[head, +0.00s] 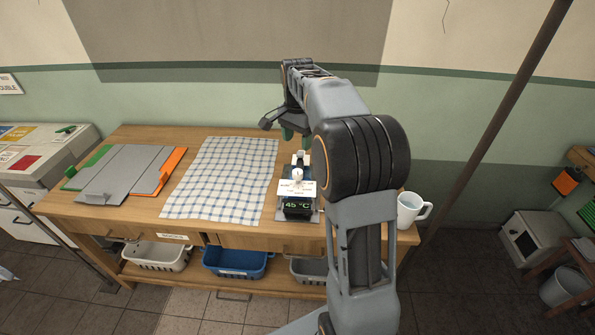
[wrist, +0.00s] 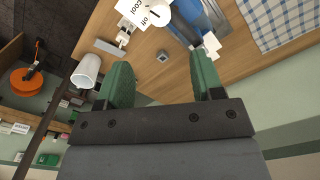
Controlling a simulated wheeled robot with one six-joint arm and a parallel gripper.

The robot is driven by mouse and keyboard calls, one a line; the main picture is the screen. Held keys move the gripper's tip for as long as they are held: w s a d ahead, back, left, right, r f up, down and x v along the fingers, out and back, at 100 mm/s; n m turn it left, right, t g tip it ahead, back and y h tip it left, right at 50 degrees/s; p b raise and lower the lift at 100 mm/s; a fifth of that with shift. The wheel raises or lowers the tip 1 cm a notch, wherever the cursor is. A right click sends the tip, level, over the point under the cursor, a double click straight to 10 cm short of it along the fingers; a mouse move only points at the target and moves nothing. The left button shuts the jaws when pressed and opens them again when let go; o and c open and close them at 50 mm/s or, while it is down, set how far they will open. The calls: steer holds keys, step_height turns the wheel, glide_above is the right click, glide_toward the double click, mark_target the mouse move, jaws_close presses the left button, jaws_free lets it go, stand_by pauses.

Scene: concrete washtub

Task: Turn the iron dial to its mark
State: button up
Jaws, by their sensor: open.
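A white dial knob (head: 297,174) stands on a white labelled plate (head: 291,190) on the wooden table. A dark display (head: 297,206) at its front reads 45 °C in green. In the wrist view the labelled plate (wrist: 130,12) shows at the top edge with the words "cool" and "off"; the knob (wrist: 160,11) is partly cut off there. My gripper (head: 294,135) is above and behind the dial, apart from it. The dial's mark cannot be made out.
A checked cloth (head: 222,175) lies left of the dial, with a grey folding board (head: 125,172) beyond it. A white mug (head: 411,208) stands at the table's right end. Bins (head: 236,262) sit on the shelf below. A slanted pole (head: 492,110) rises at the right.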

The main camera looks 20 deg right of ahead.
mark_target(297, 171)
step_height(297, 171, down, 12)
steer(key=shift+f, duration=0.15)
stand_by(0.3)
steer(key=c, duration=0.9)
steer(key=shift+c, duration=0.2)
